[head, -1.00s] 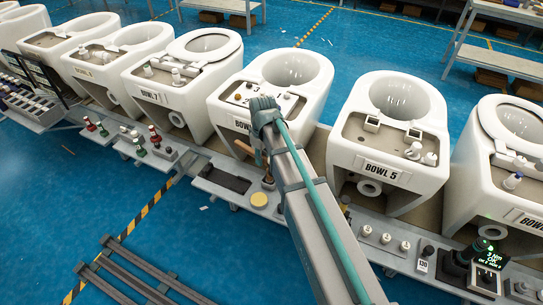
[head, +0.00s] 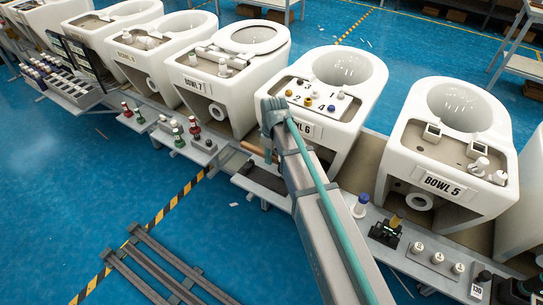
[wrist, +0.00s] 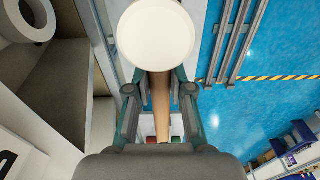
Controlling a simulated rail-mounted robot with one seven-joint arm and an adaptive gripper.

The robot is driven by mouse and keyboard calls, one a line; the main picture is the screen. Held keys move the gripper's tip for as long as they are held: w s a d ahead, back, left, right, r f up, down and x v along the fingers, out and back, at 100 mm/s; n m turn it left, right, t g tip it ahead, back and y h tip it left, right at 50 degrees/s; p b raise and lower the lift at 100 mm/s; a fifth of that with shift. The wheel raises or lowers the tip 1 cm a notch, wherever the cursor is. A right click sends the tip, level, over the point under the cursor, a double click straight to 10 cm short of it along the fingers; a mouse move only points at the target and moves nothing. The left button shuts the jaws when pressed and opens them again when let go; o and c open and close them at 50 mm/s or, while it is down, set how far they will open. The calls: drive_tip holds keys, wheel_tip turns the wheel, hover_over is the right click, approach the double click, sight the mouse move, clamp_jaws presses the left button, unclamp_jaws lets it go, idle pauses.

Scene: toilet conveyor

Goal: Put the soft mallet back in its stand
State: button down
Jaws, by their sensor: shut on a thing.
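The soft mallet has a round cream head (wrist: 156,35) and a wooden handle (wrist: 161,105) in the wrist view. My gripper (wrist: 159,92) is shut on the handle, one finger on each side, just below the head. In the head view, a wooden handle (head: 258,152) shows left of my arm, in front of bowl 6. My arm hides the fingers and mallet head there. I cannot make out the mallet's stand; my arm covers part of the ledge.
Bowl 6 (head: 345,75) stands behind my arm, with bowl 5 (head: 455,125) to its right and bowl 7 (head: 220,85) to its left. A dark tray (head: 262,177) lies on the ledge. Red and green bottles (head: 185,133) stand further left.

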drive_tip(key=shift+r+p, duration=0.1)
drive_tip(key=shift+p, duration=0.2)
drive_tip(key=shift+f+b, duration=0.8)
drive_tip(key=shift+f, duration=1.3)
drive_tip(key=shift+f, duration=0.35)
drive_tip(key=shift+f+b, duration=1)
drive_tip(key=shift+f, duration=1.5)
drive_tip(key=c, duration=0.9)
unclamp_jaws()
drive_tip(key=shift+c, duration=0.2)
